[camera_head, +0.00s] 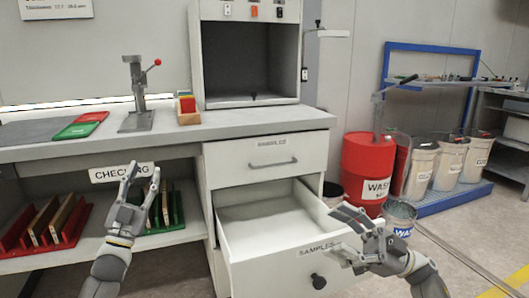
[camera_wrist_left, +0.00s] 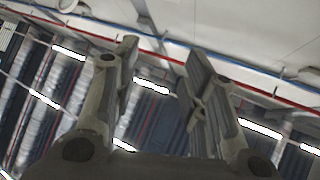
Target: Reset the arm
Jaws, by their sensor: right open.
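The drawer is pulled out and looks empty inside.
The bench (camera_head: 60,152) carries a small press (camera_head: 137,100) and red and green plates (camera_head: 82,125). Racks with panels (camera_head: 45,222) stand on the shelf below. A red waste drum (camera_head: 366,165) and a small bucket (camera_head: 399,217) stand to the right. The drawer juts into the floor space.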

